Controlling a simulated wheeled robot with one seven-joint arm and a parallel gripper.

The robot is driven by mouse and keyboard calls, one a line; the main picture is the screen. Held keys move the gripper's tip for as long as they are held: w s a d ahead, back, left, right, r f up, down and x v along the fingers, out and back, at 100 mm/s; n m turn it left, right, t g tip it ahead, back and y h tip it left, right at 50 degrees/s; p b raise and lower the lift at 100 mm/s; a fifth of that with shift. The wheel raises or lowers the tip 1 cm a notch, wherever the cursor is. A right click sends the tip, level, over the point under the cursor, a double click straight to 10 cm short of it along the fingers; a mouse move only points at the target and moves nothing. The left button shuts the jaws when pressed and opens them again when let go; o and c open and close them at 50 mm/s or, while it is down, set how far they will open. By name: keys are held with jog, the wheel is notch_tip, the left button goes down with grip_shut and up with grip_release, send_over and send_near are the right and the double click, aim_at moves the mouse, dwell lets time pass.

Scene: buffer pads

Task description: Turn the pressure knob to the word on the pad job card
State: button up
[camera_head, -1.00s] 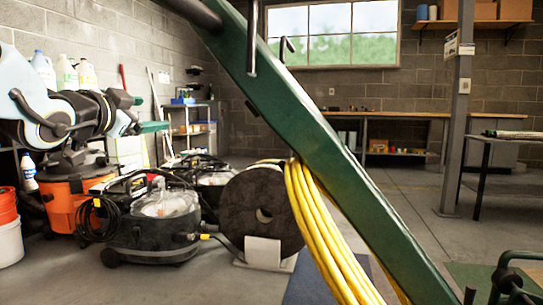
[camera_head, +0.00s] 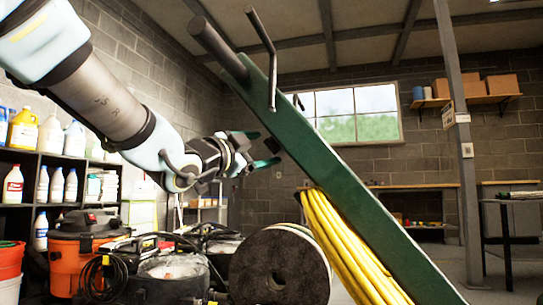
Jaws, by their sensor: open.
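My gripper (camera_head: 262,152) is in the middle of the head view with its green-tipped fingers apart and nothing visible between them. It is in front of the back wall, just left of a slanted green beam (camera_head: 340,190). I cannot make out a pressure knob. A small pale card (camera_head: 449,115) is fixed to the grey post at the right, but its writing is too small to read, so I cannot tell whether it is the pad job card. A large dark round pad (camera_head: 255,275) with a central hole stands upright below my gripper.
A yellow hose or cable bundle (camera_head: 345,245) hangs along the beam. An orange vacuum (camera_head: 78,258) and dark floor machines (camera_head: 172,275) crowd the lower left. Shelves with bottles (camera_head: 50,135) line the left wall. A dark table (camera_head: 508,202) stands at the right.

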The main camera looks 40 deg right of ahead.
aim_at(269, 147)
jog(key=shift+b+x, duration=0.45)
jog(key=shift+x, duration=1.55)
jog(key=shift+c, duration=0.3)
grip_shut()
